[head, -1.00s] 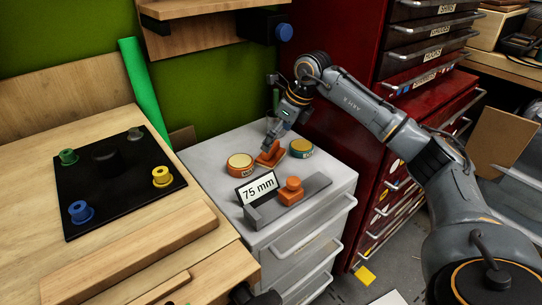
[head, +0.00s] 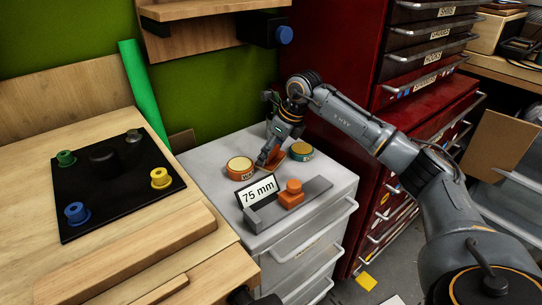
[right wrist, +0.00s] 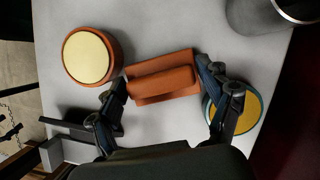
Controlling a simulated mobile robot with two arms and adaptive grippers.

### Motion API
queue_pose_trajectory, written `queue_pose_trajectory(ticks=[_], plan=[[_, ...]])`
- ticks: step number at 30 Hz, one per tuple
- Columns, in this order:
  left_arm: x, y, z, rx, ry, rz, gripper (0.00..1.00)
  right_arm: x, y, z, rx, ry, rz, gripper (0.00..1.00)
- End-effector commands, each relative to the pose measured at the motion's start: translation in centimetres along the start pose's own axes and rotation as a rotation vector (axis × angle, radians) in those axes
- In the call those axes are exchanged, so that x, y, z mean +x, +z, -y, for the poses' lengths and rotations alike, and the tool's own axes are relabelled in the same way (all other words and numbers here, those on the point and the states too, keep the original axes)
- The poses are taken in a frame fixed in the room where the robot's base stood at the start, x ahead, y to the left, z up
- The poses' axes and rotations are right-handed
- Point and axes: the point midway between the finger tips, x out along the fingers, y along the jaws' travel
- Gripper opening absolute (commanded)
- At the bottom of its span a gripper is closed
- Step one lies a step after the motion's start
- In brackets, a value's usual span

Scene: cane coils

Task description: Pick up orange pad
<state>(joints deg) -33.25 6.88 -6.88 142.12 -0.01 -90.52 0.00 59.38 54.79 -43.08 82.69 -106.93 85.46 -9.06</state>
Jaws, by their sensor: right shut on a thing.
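The orange pad (head: 277,157), a flat block with a raised ridge, is on the white cabinet top between two round tins. In the right wrist view the pad (right wrist: 165,91) shows between the fingers of my right gripper (right wrist: 162,76). In the head view my right gripper (head: 264,161) comes down over the pad from above and hides part of it. The right gripper is shut on the pad. I cannot tell whether the pad is clear of the surface. My left gripper is not in view.
An orange tin (head: 240,168) stands left of the pad and a teal tin (head: 301,151) right of it. A red drawer cabinet (head: 350,150) stands right.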

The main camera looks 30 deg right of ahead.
Motion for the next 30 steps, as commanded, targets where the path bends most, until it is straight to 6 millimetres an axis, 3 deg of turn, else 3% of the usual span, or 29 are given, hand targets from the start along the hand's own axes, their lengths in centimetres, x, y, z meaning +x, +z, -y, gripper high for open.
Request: queue_pose_trajectory(ticks=[8,13,19,21,30], plan=[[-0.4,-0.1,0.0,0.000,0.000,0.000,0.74,-1.2,0.5,0.0,0.000,-0.001,0.002,0.41],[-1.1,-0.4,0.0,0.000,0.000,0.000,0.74,-3.7,1.3,-0.1,-0.002,-0.003,0.002,0.41],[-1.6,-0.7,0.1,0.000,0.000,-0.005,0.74,-8.3,0.3,-2.3,-0.004,-0.005,0.002,0.41],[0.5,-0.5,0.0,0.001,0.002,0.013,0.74,-10.3,0.0,-3.2,-0.004,-0.005,0.002,0.41],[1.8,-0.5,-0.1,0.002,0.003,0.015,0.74,-14.5,-3.6,-7.5,-0.003,-0.003,-0.001,0.41]])
